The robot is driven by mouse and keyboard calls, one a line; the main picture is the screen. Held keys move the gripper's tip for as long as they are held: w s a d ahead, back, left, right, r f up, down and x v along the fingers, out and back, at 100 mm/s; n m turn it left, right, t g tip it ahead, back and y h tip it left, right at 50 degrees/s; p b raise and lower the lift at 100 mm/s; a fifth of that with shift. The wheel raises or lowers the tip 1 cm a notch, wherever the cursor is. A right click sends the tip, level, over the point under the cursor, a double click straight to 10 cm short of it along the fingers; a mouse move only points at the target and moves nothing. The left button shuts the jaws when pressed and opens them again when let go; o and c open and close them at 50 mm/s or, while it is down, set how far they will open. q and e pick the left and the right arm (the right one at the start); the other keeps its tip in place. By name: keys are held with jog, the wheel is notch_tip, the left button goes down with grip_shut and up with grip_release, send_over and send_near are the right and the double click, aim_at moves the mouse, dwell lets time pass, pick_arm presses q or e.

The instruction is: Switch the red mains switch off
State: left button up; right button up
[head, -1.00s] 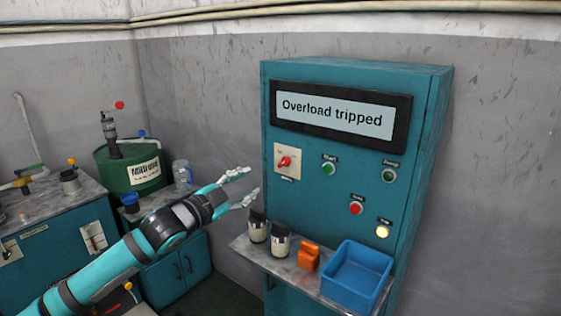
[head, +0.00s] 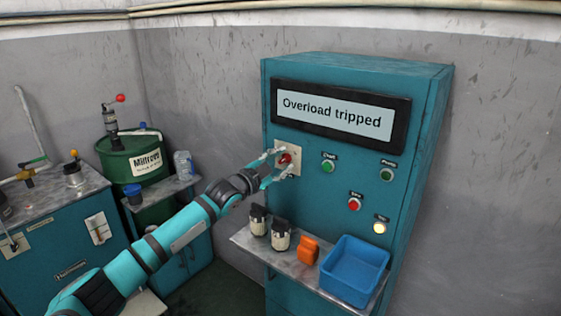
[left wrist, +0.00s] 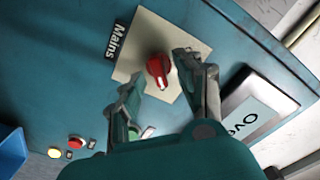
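The red mains switch (head: 285,158) sits on a cream plate at the left of the teal cabinet's front. In the left wrist view the red knob (left wrist: 158,66) shows beside the "Mains" label (left wrist: 116,41). My left gripper (head: 276,163) is at the switch, with its fingers open on either side of the knob. In the left wrist view the open fingers (left wrist: 160,80) straddle the knob, and I cannot tell whether they touch it. My right gripper is not in view.
The cabinet display (head: 332,110) reads "Overload tripped". Green and red buttons and a lit yellow lamp (head: 380,227) are to the right. Below, a shelf holds two jars (head: 280,236), an orange object (head: 308,251) and a blue bin (head: 354,271). A green drum (head: 133,160) stands at left.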

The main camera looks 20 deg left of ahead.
pick_arm(q)
grip_shut()
jog(key=shift+n, duration=0.3)
jog(key=n, duration=0.4)
jog(key=shift+a+p, duration=0.1)
jog(key=shift+p, duration=0.3)
jog(key=n, duration=0.4)
jog(key=shift+a+n, duration=0.1)
jog(key=shift+n, duration=0.3)
jog(key=n, duration=0.4)
jog(key=shift+w, duration=0.1)
jog(key=shift+a+f+n, duration=0.1)
jog(key=shift+a+n, duration=0.05)
jog(key=shift+n, duration=2.05)
